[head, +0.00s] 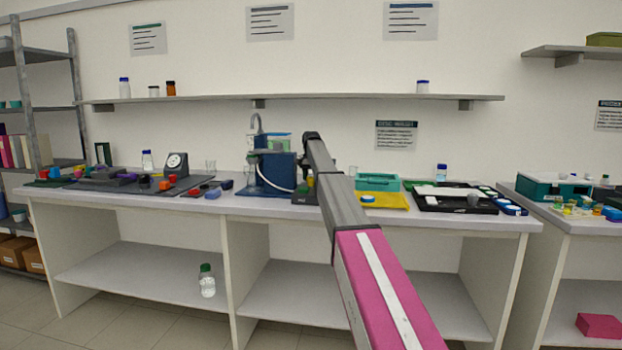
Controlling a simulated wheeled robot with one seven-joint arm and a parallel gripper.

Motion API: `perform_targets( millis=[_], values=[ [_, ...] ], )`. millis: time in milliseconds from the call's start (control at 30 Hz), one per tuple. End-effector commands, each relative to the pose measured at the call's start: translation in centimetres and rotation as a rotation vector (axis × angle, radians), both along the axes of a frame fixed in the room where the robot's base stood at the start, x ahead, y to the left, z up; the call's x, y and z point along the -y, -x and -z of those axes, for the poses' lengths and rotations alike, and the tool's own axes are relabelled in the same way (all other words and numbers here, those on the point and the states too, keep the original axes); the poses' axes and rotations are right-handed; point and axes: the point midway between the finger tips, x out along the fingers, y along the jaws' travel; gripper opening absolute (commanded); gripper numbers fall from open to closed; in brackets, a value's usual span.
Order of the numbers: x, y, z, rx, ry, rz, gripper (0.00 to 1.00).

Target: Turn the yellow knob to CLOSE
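A blue rig (275,170) with a clear, green-tinted top part and a white hose stands on the middle of the bench, just left of my arm. I cannot make out a yellow knob or a CLOSE mark on it; part of the area beside the rig is hidden behind my arm. My arm reaches from the lower right up to the rig and ends in a dark joint at the rig's right side. My gripper's fingers do not show, so I cannot see whether they touch anything.
The bench (240,204) holds a dark mat with small parts and a dial on the left. Right of my arm are a yellow tray (398,201), a teal box (377,182) and a black tray (428,204). A wall shelf (340,98) runs above.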

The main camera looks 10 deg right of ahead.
Motion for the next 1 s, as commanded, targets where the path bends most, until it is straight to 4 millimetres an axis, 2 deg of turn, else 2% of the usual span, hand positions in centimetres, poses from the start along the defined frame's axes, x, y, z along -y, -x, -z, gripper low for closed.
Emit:
perform_targets(
  millis=[33, 67, 100, 367, 567, 767, 1000],
  values=[
    [0.0, 0.0, -0.1, 0.001, 0.001, 0.002, 0.59],
    [0.0, 0.0, -0.1, 0.001, 0.001, 0.002, 0.68],
    [0.0, 0.0, 0.0, 0.001, 0.001, 0.002, 0.71],
    [0.0, 0.0, 0.0, 0.001, 0.001, 0.001, 0.71],
    [0.0, -0.1, -1.0, 0.001, 0.001, 0.0, 0.71],
    [0.0, -0.1, -3.8, 0.002, 0.0, 0.001, 0.71],
    [0.0, -0.2, -8.4, 0.002, 0.0, 0.001, 0.71]
  ],
)
